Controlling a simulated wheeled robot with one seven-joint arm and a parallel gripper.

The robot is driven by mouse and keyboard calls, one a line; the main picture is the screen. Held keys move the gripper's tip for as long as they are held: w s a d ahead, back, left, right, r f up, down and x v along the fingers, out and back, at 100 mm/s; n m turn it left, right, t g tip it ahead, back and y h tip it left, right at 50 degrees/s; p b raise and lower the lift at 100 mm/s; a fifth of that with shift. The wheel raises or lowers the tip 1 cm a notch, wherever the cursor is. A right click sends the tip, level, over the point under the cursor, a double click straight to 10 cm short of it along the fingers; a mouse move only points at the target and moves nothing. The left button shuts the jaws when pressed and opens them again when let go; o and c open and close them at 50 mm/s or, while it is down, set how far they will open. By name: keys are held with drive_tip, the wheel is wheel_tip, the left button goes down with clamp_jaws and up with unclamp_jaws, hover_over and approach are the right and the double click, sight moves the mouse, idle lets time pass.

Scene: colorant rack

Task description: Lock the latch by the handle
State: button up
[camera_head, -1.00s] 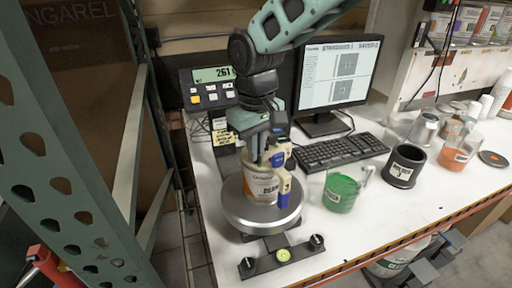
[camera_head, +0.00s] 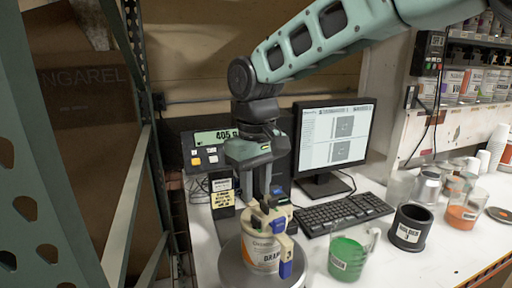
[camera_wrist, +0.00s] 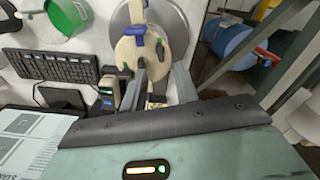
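A can (camera_head: 262,250) with a white and orange label stands upright on the round scale plate (camera_head: 235,272). Its beige lid carries blue and dark green latch parts; a blue tab (camera_head: 286,268) hangs at the can's right front side. My gripper (camera_head: 264,198) points down over the lid. In the wrist view my fingers (camera_wrist: 160,72) are apart with nothing seen between them; whether they touch the lid is unclear.
A green cup (camera_head: 347,259) and black cup (camera_head: 410,228) are to the right. A green rack post (camera_head: 45,190) is at left.

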wheel_tip(320, 180, up, 11)
drive_tip(key=b, duration=0.1)
drive_tip(key=shift+f, duration=0.15)
drive_tip(key=s+d+f+b, duration=0.2)
drive_tip(key=s+d+f, duration=0.3)
drive_tip(key=s+f, duration=0.7)
drive_tip(key=s+d+f+b, duration=0.2)
drive_tip(key=s+d+f, duration=0.4)
drive_tip(key=s+f, duration=0.5)
drive_tip(key=shift+s+d+f+n+y, duration=0.25)
drive_tip(key=shift+s+f+n+y, duration=0.1)
drive_tip(key=shift+s, duration=0.4)
